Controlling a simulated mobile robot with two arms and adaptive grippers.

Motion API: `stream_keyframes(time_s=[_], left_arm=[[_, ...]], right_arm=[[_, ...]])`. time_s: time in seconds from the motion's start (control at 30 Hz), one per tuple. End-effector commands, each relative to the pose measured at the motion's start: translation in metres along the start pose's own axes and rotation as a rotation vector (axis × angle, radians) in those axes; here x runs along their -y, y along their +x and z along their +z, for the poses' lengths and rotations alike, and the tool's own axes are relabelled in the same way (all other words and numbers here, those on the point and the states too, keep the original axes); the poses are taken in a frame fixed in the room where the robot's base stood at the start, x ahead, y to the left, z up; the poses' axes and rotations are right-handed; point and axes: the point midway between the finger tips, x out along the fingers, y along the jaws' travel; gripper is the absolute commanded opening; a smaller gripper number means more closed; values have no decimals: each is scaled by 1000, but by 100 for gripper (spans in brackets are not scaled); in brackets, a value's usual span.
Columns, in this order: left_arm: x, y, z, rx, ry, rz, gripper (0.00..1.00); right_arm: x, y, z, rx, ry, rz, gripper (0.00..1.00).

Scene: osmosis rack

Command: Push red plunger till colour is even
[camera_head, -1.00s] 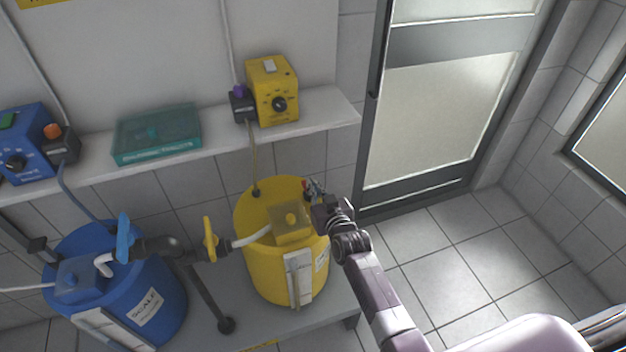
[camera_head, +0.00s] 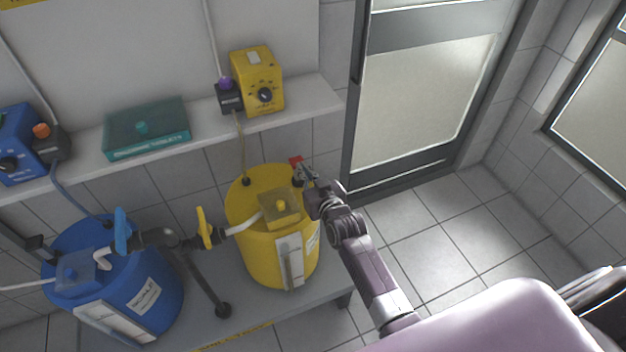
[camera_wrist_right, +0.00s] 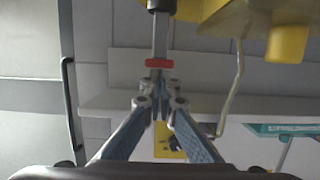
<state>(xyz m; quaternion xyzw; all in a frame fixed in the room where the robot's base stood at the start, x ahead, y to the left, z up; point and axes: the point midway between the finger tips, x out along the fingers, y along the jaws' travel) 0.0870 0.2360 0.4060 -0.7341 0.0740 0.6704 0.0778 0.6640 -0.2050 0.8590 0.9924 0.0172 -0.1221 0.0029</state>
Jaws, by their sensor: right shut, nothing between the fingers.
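The red plunger cap (camera_head: 296,161) stands at the back right of the yellow tank's (camera_head: 266,255) top. In the right wrist view the red cap (camera_wrist_right: 159,63) sits on a silver shaft that runs to a black fitting. My right gripper (camera_head: 306,174) is shut and empty beside the cap. In the wrist view its fingertips (camera_wrist_right: 159,93) are together close to the cap, in line with the shaft; I cannot tell if they touch it. No colour inside the tank can be made out. My left gripper is out of view.
A blue tank (camera_head: 160,300) stands to the left, with pipes and a yellow valve handle (camera_head: 204,228) between the tanks. A shelf (camera_head: 210,130) behind holds a yellow pump (camera_head: 258,82), a blue pump (camera_head: 20,140) and a teal box (camera_head: 146,128). The tiled floor (camera_head: 460,235) at right is open.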

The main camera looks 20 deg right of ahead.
Motion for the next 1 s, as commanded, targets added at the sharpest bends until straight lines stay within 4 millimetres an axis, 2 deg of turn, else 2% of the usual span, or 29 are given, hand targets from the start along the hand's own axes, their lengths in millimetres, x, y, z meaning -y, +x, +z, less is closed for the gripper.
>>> stream_keyframes(time_s=[0.2,0.43,0.63,1.0], left_arm=[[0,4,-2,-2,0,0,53],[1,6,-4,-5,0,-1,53],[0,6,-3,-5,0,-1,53],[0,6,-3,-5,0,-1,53]], right_arm=[[0,-36,0,-5,0,1,0],[0,-64,-2,-6,0,1,0],[0,-72,-3,-7,0,1,0],[0,-72,-3,-7,0,1,0]])
